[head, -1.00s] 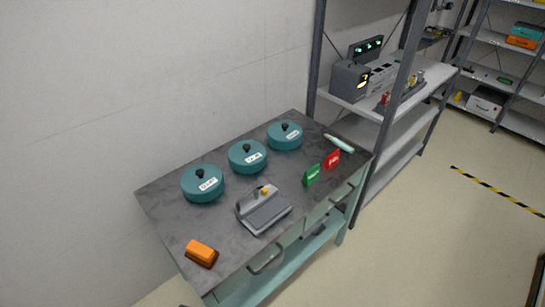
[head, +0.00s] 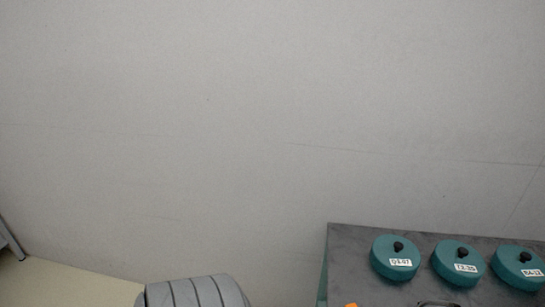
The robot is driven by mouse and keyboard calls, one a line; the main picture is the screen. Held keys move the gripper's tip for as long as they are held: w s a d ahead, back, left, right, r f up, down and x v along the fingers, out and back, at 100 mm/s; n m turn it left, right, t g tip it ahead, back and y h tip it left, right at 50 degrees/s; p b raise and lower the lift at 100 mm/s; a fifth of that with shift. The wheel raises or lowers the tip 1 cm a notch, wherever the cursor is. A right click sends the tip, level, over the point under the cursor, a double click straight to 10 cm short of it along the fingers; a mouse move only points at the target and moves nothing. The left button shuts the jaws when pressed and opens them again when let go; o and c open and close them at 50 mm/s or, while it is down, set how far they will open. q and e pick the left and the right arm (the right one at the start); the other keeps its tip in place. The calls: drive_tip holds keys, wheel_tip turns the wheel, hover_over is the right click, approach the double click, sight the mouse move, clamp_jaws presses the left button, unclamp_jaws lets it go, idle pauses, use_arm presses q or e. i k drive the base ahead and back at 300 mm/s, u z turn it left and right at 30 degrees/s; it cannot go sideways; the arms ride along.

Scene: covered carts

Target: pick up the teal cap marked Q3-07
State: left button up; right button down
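Three round teal caps with black knobs stand in a row on the dark grey cart top (head: 347,262) at the lower right of the head view. The leftmost teal cap (head: 395,259) has a white label that seems to read Q3-07. The middle teal cap (head: 458,263) and the right teal cap (head: 517,268) have other labels, too small to read surely. The right cap is near the picture's right edge. Neither of my grippers is in view.
A sliver of an orange object (head: 351,305) shows at the bottom edge.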

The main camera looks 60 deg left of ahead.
sight(395, 257)
drive_tip(key=u, duration=4.3)
drive_tip(key=k, duration=1.15)
drive_tip(key=z, duration=2.95)
